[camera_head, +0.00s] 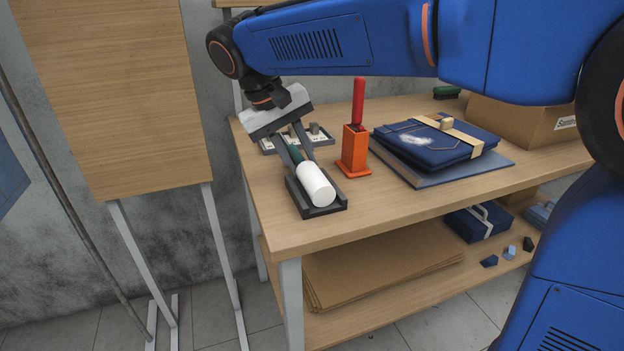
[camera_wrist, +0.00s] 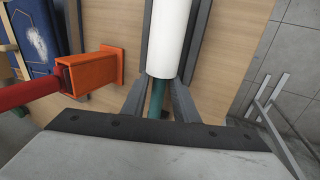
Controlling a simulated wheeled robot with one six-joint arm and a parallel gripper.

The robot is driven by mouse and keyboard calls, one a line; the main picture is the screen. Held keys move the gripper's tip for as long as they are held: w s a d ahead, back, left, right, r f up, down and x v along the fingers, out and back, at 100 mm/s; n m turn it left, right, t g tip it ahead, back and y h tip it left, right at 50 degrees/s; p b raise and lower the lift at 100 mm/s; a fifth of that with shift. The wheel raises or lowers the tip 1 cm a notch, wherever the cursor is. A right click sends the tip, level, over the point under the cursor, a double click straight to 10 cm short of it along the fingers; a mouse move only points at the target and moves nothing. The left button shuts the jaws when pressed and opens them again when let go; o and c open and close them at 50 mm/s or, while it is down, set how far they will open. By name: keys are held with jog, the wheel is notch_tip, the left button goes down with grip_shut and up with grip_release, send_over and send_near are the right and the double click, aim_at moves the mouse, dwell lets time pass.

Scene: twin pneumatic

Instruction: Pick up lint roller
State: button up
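The lint roller has a white cylinder (camera_head: 316,184) and a dark green handle. It lies in a dark grey open holder (camera_head: 325,210) near the table's front left corner. In the wrist view the white roller (camera_wrist: 167,38) is at top centre, with its green handle (camera_wrist: 156,98) below. My gripper (camera_head: 303,160) points down at the handle, with one grey finger on each side of it. In the wrist view my gripper (camera_wrist: 158,88) shows gaps between the fingers and the handle, so it is open. The handle's far end is hidden behind my gripper.
An orange stand (camera_head: 354,151) with a red-handled tool (camera_head: 358,100) is close on the right. A grey rack (camera_head: 268,147) sits behind my gripper. The table's front is clear.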

grip_shut()
notch_tip(320, 180, up, 10)
dwell(0.6)
dwell(0.4)
